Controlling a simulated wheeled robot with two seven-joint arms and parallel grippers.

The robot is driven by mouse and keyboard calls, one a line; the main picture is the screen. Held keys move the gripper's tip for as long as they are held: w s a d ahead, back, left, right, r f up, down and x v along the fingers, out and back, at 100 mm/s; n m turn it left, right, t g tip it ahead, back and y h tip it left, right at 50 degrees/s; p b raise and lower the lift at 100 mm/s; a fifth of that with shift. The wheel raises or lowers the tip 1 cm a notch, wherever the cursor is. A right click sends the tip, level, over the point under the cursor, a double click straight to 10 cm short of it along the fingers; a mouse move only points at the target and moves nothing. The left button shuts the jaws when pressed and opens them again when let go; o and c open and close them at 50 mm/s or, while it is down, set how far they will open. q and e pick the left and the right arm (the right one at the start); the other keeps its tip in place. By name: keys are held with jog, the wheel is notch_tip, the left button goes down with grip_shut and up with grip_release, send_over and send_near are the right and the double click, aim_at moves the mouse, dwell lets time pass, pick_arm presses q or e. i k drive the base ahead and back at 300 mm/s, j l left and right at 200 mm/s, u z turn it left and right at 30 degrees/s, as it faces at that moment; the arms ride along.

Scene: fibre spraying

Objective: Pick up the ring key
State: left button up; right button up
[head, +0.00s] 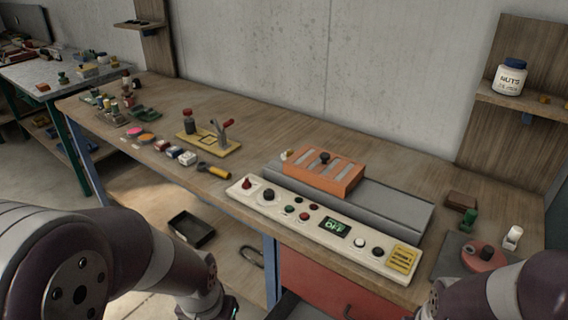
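No thing in the head view is clearly a ring key. A small tool with a yellow handle (216,172) and a dark end lies on the wooden workbench (285,128), left of the long control panel. A dark, elongated loop (251,257) lies on the lower level under the bench. I cannot tell whether either is the ring key. My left arm comes in at the lower left and my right arm at the lower right.
The control panel (318,232) runs along the bench's front edge, with an orange slotted block (323,173) behind it. A yellow fixture (208,145) and several small parts stand to the left. A red round item (484,258) is at right. A black tray (191,230) sits below.

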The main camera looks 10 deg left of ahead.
aim_at(219, 172)
jog(key=i+j+z, duration=0.15)
jog(key=j+z, duration=0.25)
jog(key=i+j+z, duration=0.15)
jog(key=z, duration=0.3)
jog(key=j+z, duration=0.85)
jog(key=j, duration=0.6)
jog(key=k+j+z, duration=0.15)
jog(key=j, duration=1.1)
jog(key=k+j+z, duration=0.1)
jog(key=j, duration=0.45)
jog(key=k+j, duration=0.05)
